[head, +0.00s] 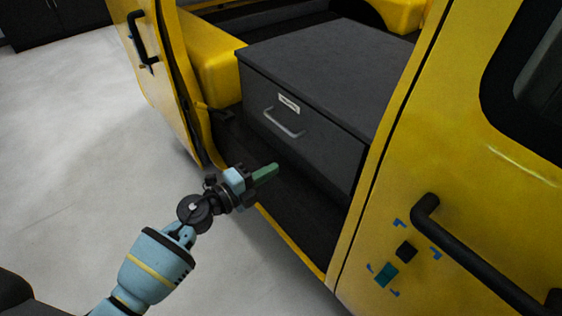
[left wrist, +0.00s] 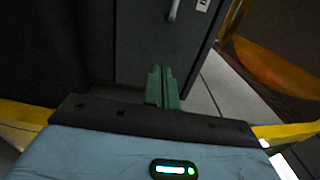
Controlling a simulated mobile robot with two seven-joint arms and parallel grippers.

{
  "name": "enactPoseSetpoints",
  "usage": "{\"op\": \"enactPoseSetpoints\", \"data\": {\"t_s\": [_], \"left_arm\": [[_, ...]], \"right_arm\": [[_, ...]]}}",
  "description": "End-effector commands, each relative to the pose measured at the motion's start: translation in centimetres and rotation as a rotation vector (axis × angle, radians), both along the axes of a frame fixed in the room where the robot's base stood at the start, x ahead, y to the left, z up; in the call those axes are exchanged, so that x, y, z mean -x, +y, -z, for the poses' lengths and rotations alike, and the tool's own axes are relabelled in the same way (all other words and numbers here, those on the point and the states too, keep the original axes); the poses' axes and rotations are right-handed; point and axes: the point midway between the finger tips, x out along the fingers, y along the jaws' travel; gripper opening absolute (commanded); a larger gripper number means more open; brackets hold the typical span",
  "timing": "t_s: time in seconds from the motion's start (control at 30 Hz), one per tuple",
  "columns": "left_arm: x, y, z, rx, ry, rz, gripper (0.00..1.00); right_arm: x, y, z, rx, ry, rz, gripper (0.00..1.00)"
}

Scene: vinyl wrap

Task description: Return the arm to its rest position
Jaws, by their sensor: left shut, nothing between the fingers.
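My left gripper (head: 266,173) reaches in from the left in the head view, at the open doorway of a yellow vehicle. Its green fingers are together with nothing between them, and they also show in the left wrist view (left wrist: 162,86). The fingers are in front of a dark grey drawer box (head: 318,65), below and left of its metal handle (head: 284,123). In the head view I cannot tell how far they are from the box. My right gripper is not in view.
The yellow body panel (head: 470,165) at right carries a black grab handle (head: 480,265), a black square (head: 406,251) and a teal square (head: 386,275) among blue corner marks. The pale floor (head: 70,150) at left is clear.

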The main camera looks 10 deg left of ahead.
Motion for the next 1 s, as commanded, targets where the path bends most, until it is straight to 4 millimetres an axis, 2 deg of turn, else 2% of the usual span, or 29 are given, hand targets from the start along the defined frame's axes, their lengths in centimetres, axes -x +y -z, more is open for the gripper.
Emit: {"op": "enactPoseSetpoints", "data": {"t_s": [0.47, 0.57, 0.67, 0.77, 1.0], "left_arm": [[0.6, 0.5, 0.0, 0.002, 0.001, 0.000, 0.00], [1.2, 0.5, 0.5, 0.025, 0.016, -0.009, 0.00], [3.0, 0.6, 2.0, 0.104, 0.065, -0.042, 0.00], [6.0, 1.1, 4.4, 0.232, 0.153, -0.108, 0.00], [15.3, 3.5, 11.1, 0.558, 0.448, -0.354, 0.00]], "right_arm": [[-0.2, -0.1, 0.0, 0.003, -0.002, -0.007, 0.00], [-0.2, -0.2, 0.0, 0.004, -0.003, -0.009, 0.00], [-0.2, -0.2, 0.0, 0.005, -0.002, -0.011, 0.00], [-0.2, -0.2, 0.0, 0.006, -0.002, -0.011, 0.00], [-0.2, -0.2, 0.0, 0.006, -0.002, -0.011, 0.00]]}}
